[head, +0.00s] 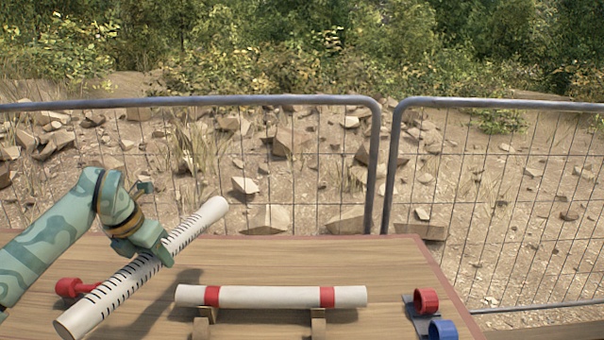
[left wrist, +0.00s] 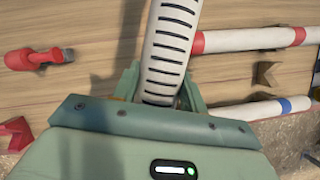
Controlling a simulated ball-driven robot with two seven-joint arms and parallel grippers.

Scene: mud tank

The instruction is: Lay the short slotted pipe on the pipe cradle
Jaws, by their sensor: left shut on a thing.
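My left gripper (head: 150,242) is shut on a white pipe with a row of black slots (head: 125,280), the slotted pipe. It holds the pipe above the left part of the table, slanting from lower left to upper right. In the left wrist view, the slotted pipe (left wrist: 170,50) runs between the fingers (left wrist: 160,88). Wooden blocks (head: 318,325), which look like the pipe cradle, stand at the front of the table. One notched block also shows in the left wrist view (left wrist: 267,75), with nothing seen in its notch. My right gripper is not in view.
A red fitting (head: 70,287) is at left; red (head: 426,301) and blue (head: 443,329) fittings are at right. A mesh fence (head: 290,150) stands behind the table.

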